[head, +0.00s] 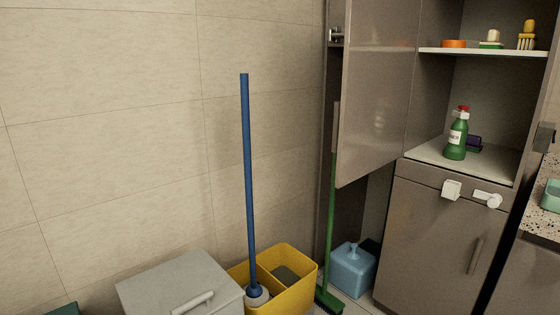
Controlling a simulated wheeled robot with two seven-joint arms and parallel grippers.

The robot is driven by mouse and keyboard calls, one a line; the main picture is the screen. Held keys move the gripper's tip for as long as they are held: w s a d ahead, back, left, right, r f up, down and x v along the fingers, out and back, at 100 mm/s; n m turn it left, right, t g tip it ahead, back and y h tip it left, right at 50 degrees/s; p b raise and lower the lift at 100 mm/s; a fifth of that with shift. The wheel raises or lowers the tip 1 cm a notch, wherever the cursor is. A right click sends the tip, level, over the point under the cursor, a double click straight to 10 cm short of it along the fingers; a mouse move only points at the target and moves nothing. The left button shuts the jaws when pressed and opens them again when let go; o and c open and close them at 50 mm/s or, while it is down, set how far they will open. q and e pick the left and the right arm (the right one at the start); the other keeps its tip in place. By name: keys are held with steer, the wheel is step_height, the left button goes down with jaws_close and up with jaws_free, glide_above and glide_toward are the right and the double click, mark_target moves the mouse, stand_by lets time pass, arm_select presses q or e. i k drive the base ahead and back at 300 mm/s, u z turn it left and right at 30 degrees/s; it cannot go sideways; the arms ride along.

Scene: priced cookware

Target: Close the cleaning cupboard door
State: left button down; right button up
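The cleaning cupboard is the tall narrow grey-brown cupboard (376,222) right of the tiled wall. Its glossy door (375,90) stands open at an angle. The door's lower edge slopes up to the right, and its top is cut off by the frame. A small metal fitting (336,37) shows beside the door's left edge; I cannot tell if it is a hinge. Below the door the dark inside is visible, with a green broom (331,220) and a blue container (352,270) at the bottom. Neither of my grippers is in view.
A yellow bucket (302,280) with a blue-handled mop (248,180) and a grey lidded bin (180,285) stand left of the cupboard. To the right, open shelves hold a green spray bottle (457,138) and brushes, above a closed lower cabinet (425,245).

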mark_target(380, 43)
steer(key=u, duration=0.05)
steer(key=i, duration=0.9)
steer(key=z, duration=0.5)
